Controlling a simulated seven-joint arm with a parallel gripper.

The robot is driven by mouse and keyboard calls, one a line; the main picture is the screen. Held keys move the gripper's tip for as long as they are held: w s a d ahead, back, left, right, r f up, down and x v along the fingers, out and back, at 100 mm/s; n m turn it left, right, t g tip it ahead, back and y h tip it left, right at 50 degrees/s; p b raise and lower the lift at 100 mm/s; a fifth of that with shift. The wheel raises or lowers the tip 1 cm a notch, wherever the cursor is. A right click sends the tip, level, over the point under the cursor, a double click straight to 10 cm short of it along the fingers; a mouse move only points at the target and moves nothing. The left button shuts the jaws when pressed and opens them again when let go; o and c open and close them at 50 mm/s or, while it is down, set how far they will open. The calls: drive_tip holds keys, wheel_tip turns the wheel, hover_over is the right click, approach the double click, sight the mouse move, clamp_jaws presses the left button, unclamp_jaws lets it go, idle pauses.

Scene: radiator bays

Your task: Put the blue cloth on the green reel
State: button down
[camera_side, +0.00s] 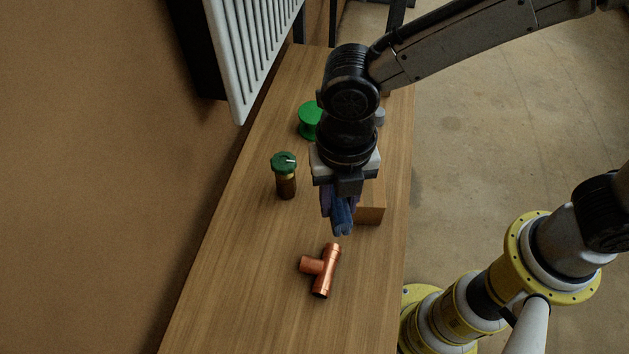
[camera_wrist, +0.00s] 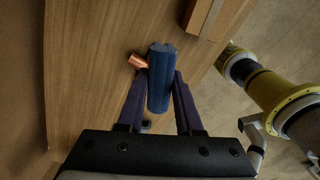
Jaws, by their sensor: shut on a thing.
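The blue cloth (camera_side: 342,217) is a rolled bundle held between the fingers of my gripper (camera_side: 337,202), above the bench. In the wrist view the cloth (camera_wrist: 160,78) stands lengthwise between the two dark fingers of my gripper (camera_wrist: 158,90), its far end reaching past the fingertips. The green reel (camera_side: 308,121) stands on the bench farther back, up and left of my gripper in the side view. My arm hides part of its right side. The reel does not show in the wrist view.
A copper tee (camera_side: 318,270) lies on the bench (camera_side: 230,270) in front of my gripper; the cloth partly hides the tee in the wrist view (camera_wrist: 137,61). A green-capped brass valve (camera_side: 285,177) stands left. A wooden block (camera_side: 371,208) sits right. A white radiator (camera_side: 252,50) hangs at back left.

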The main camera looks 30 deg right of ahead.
drive_tip(key=shift+s+d+r, duration=0.15)
drive_tip(key=shift+d+r, duration=0.05)
drive_tip(key=shift+r, duration=0.05)
drive_tip(key=w+d+r+m, duration=0.2)
drive_tip(key=w+d+r, duration=0.1)
drive_tip(key=w+d, duration=0.5)
drive_tip(key=w+d+r+m, duration=0.25)
drive_tip(key=w+d, duration=0.35)
drive_tip(key=d, duration=0.3)
hover_over(315, 112)
drive_tip(key=f, duration=0.8)
drive_tip(key=shift+s+d+f, duration=0.15)
drive_tip(key=shift+s+f, duration=0.2)
drive_tip(key=shift+s, duration=0.05)
drive_tip(key=shift+w+f, duration=0.45)
drive_tip(key=shift+f, duration=1.6)
drive_tip(key=shift+f, duration=0.1)
